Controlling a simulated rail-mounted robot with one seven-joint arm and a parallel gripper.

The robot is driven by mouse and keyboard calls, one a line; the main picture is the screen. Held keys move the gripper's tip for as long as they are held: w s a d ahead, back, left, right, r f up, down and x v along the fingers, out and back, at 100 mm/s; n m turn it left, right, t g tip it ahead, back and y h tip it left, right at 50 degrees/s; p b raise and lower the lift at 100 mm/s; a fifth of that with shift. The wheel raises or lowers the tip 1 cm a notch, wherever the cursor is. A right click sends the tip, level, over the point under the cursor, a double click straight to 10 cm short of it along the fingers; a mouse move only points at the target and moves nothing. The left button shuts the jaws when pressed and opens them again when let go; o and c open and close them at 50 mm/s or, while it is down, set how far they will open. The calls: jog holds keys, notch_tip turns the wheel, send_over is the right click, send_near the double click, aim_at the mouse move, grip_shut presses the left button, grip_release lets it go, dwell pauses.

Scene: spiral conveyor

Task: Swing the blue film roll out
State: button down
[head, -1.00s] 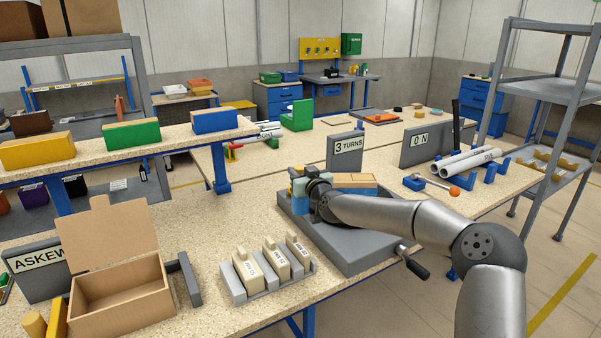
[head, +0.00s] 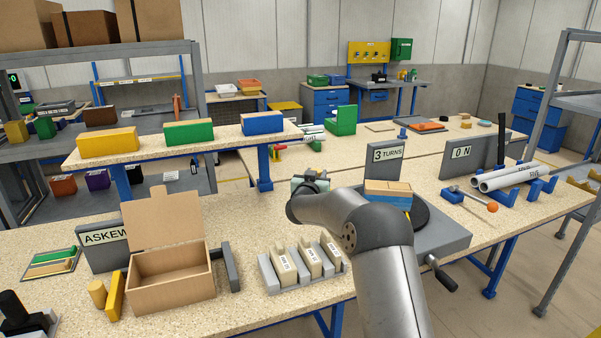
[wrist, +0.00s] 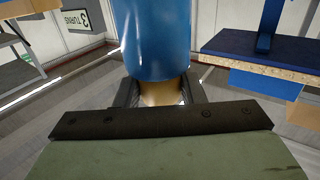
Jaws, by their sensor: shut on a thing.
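The blue film roll (wrist: 156,38) fills the upper middle of the wrist view. A tan core end (wrist: 160,93) sticks out of it toward me. My gripper (wrist: 160,99) is shut on that core end, with one dark finger on each side. In the head view my gripper (head: 310,180) is left of the grey machine, mostly behind my own arm, and I cannot make out the roll there. The grey machine (head: 445,235) has a black round plate (head: 421,217) bearing a tan box with a blue band (head: 388,194), and a crank handle (head: 440,272).
An open cardboard box (head: 170,278) and a grey rack of labelled blocks (head: 302,266) stand on the near table. A "3 TURNS" sign (head: 387,155) stands behind the machine. White rolls (head: 505,177) lie on blue stands at right. A raised shelf (head: 222,140) runs at left.

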jog(key=shift+a, duration=0.15)
jog(key=c, duration=1)
grip_release()
jog(key=shift+o, duration=0.2)
jog(key=shift+s, duration=0.1)
jog(key=b+v, duration=0.5)
jog(key=v, duration=1.2)
jog(key=shift+s, duration=0.1)
